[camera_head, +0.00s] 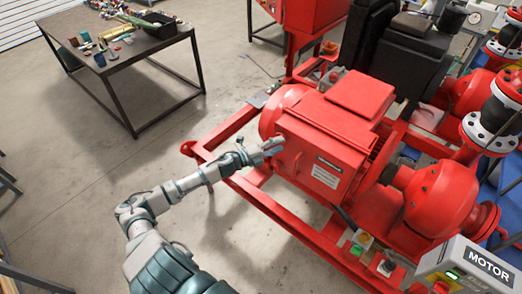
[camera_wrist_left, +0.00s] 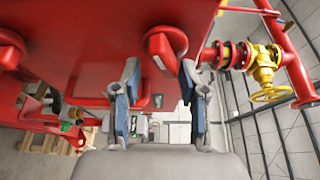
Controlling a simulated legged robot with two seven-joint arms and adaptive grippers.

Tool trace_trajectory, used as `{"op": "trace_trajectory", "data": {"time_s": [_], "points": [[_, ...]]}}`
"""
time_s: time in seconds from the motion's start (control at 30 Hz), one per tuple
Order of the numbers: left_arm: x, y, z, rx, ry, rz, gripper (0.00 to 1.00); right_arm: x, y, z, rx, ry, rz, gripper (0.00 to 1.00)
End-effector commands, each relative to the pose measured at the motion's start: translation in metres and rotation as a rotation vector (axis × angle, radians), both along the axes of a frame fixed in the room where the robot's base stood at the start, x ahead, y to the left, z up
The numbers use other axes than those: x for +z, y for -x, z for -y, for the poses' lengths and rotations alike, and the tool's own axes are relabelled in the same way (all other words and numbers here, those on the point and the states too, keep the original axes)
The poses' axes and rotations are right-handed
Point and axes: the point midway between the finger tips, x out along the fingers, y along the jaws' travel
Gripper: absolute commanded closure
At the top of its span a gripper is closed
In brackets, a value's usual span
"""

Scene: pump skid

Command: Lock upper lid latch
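The red box (camera_head: 325,150) on the skid has its front panel facing my left arm, with a small white label plate on it. In the left wrist view a red round-based latch (camera_wrist_left: 166,42) sticks out from the red panel (camera_wrist_left: 100,22). A second, similar red latch (camera_wrist_left: 12,50) is at the left edge. My left gripper (camera_head: 262,147) is near the box's upper left corner. In the wrist view its two fingers (camera_wrist_left: 160,85) are apart, with the first latch between and just beyond their tips. Whether they touch it cannot be told. My right gripper is not in view.
A red motor housing (camera_head: 435,197) and a grey MOTOR control box (camera_head: 470,265) are at the right. The red skid frame (camera_head: 290,218) runs below the box. A dark table (camera_head: 115,58) with small items stands at back left. Open floor lies between.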

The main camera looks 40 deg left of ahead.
Motion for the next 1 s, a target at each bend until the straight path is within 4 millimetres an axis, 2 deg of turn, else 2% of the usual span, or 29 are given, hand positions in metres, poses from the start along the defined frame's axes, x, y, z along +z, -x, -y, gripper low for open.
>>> {"op": "trace_trajectory", "data": {"time_s": [0.2,0.5,0.7,0.97,1.0], "points": [[-0.003,0.036,-0.020,0.000,0.000,-0.004,0.58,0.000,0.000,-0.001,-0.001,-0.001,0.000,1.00],[-0.001,0.074,-0.040,0.000,0.002,-0.001,0.58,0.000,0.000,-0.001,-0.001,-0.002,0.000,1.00],[0.001,0.084,-0.044,-0.001,0.000,0.002,0.58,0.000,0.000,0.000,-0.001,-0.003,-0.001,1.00],[0.001,0.085,-0.046,0.000,0.001,0.004,0.58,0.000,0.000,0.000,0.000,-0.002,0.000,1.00],[0.001,0.085,-0.046,0.000,0.001,0.004,0.56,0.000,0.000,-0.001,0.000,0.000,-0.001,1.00]]}}
